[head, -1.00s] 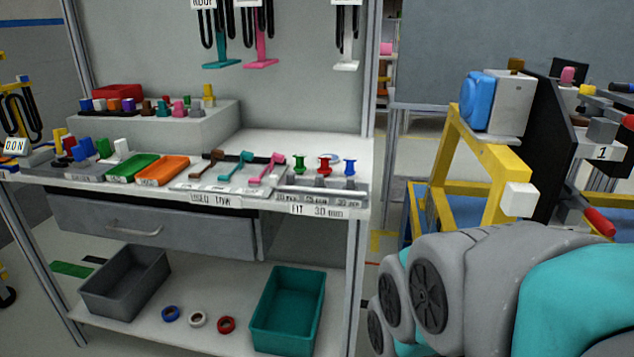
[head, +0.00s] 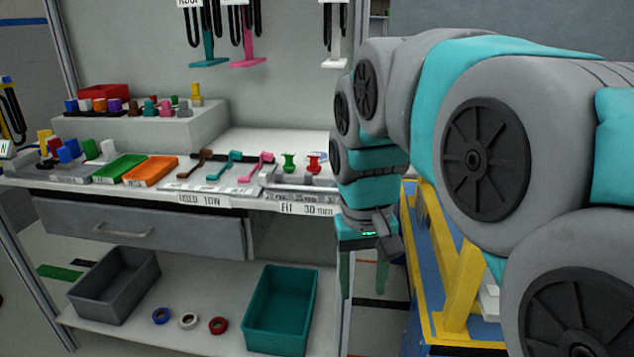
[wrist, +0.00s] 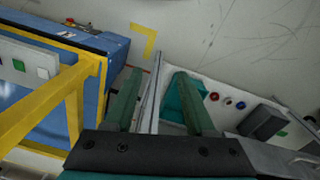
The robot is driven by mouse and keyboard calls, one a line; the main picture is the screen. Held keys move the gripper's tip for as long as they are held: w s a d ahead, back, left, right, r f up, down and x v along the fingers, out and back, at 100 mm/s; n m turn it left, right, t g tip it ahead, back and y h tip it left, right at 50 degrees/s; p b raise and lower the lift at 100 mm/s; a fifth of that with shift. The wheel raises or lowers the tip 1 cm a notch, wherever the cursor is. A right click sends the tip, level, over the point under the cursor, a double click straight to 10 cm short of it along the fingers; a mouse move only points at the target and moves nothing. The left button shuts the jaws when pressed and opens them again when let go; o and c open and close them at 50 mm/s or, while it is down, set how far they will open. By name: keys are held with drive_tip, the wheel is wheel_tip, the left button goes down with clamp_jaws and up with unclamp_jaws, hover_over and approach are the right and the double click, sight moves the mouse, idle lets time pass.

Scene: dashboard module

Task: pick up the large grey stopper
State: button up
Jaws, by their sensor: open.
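Small grey stopper-like pieces (head: 308,181) stand in the grey tray at the right end of the workbench, in the head view. I cannot tell which one is the large stopper, and my arm hides the tray's right part. My gripper (head: 363,278) hangs in front of the bench's right end, below the worktop, pointing down, with its two green fingers apart. In the wrist view my gripper (wrist: 157,80) is open and empty above the floor, with no grey stopper visible.
Red and green spools (head: 313,162) stand behind the tray. A teal bin (head: 281,310) is on the lower shelf beside several tape rings. A yellow-framed blue cart (head: 455,290) is close to the right of my gripper.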

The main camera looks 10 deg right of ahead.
drive_tip(key=w+r+m+t, duration=0.1)
drive_tip(key=w+r, duration=0.4)
drive_tip(key=w, duration=0.1)
drive_tip(key=w+r+m+t, duration=0.1)
drive_tip(key=w+r, duration=0.4)
drive_tip(key=w, duration=0.2)
drive_tip(key=w+d+r, duration=0.1)
drive_tip(key=w+r, duration=0.4)
drive_tip(key=w, duration=0.1)
drive_tip(key=shift+w+r+m+t, duration=0.3)
drive_tip(key=shift+m+t, duration=0.1)
drive_tip(key=b+x, duration=0.2)
drive_tip(key=shift+w+d+f+b, duration=0.15)
drive_tip(key=shift+f+b, duration=0.15)
drive_tip(key=shift+b, duration=0.05)
drive_tip(key=shift+x, duration=2.45)
drive_tip(key=shift+d, duration=0.15)
clamp_jaws()
